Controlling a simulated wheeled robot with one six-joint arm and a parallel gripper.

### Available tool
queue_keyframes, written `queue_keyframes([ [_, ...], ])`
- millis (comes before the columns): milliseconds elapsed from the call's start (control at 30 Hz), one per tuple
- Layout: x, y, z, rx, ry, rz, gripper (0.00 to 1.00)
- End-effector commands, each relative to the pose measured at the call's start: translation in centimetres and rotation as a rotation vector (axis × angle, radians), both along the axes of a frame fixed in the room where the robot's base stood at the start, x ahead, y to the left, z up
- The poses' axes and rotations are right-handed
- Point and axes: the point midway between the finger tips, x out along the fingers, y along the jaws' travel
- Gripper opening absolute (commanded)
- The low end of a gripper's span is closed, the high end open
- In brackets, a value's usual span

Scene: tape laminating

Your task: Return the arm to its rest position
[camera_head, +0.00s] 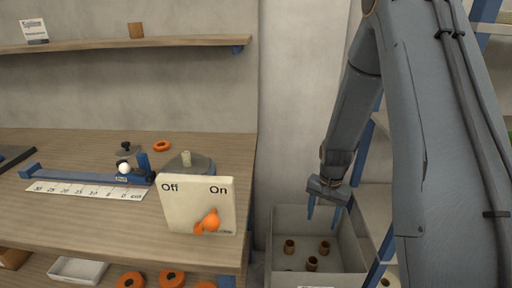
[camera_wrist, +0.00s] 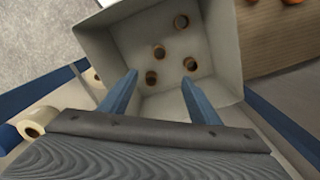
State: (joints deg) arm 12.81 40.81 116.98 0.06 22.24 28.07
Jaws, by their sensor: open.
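My gripper (camera_head: 325,212) is at the end of my grey arm on the right of the head view, with its blue fingers pointing down. It is open and empty, above a pale grey bin (camera_head: 345,255). In the wrist view my gripper (camera_wrist: 160,95) shows its two blue fingers spread apart over the same bin (camera_wrist: 100,42). Several small brown rolls (camera_wrist: 158,51) lie on the bin floor, apart from the fingers.
A wooden workbench (camera_head: 80,215) is on the left, with a white Off/On panel (camera_head: 190,190) at its front right corner and a blue ruler device (camera_head: 85,177). A wooden shelf (camera_head: 120,44) runs above. A blue-framed rack stands right of the bin.

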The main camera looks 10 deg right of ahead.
Motion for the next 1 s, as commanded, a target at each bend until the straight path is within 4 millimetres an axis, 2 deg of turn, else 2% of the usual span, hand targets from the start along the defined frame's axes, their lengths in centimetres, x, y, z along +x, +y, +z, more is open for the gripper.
queue_keyframes([
  [133, -1.0, 1.5, 2.8, -0.001, -0.007, 0.072, 0.56],
  [267, -3.4, 3.9, 6.8, -0.002, -0.012, 0.195, 0.56],
  [400, -7.0, 6.5, 10.8, -0.003, -0.015, 0.342, 0.56],
  [600, -12.6, 9.4, 14.9, -0.003, -0.016, 0.54, 0.56],
  [800, -16.8, 11.0, 16.8, -0.002, -0.017, 0.672, 0.56],
  [1000, -18.0, 11.3, 17.2, -0.002, -0.016, 0.712, 0.56],
])
